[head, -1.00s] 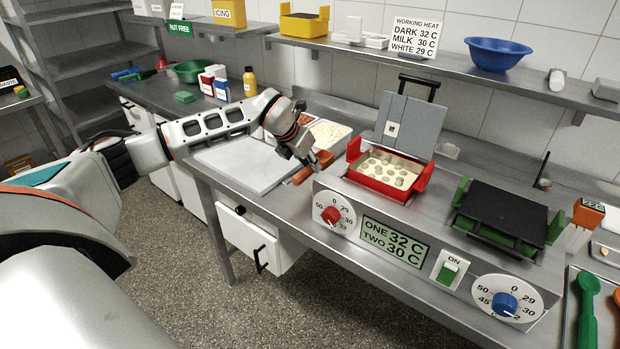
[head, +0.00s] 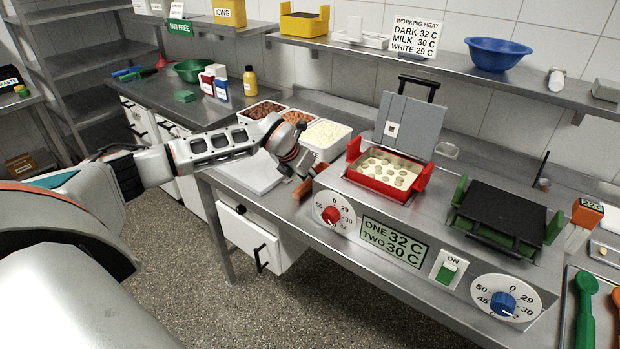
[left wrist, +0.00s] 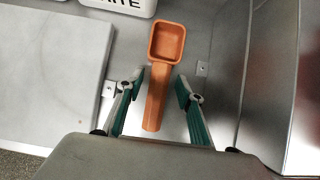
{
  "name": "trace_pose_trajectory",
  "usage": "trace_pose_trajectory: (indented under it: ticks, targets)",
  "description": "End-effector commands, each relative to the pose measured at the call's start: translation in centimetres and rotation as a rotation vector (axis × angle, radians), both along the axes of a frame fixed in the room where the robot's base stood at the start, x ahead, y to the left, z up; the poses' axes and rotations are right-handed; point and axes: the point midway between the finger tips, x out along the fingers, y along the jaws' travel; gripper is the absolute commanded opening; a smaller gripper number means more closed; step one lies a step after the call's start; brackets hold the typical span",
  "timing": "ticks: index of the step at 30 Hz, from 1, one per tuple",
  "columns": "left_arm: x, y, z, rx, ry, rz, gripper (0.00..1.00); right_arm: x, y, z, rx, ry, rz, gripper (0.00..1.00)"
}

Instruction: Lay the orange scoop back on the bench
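The orange scoop (left wrist: 157,75) lies on the bare steel bench (left wrist: 205,45) in the left wrist view, its square bowl pointing away from me. Its handle runs between the two green-padded fingers of my left gripper (left wrist: 160,84), which are apart with a gap on each side. In the head view, my left gripper (head: 303,172) is low over the bench between the white board and the warmer. There the scoop (head: 303,189) is partly hidden behind the hand. My right gripper is not in view.
A white board (head: 245,170) is left of the scoop. Tubs, including one of white pieces (head: 325,134), stand behind. The warmer (head: 335,183) with a red-handled mould (head: 385,179) is close on the right. Green (head: 586,310) and orange utensils lie far right.

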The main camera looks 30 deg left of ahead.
Motion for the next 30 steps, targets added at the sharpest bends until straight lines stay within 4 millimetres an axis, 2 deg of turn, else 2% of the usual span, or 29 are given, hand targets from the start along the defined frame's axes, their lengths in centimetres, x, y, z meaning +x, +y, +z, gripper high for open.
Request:
trace_pose_trajectory:
  ticks: [7, 21, 30]
  targets:
    - [0.0, 0.0, -0.5, 0.001, -0.002, 0.001, 0.37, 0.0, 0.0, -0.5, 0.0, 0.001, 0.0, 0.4]
    - [-3.2, 0.0, 5.9, 0.001, -0.004, 0.001, 0.37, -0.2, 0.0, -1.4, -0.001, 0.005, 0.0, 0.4]
    - [-3.8, 0.0, 6.7, 0.001, -0.003, 0.001, 0.37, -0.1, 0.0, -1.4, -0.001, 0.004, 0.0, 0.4]
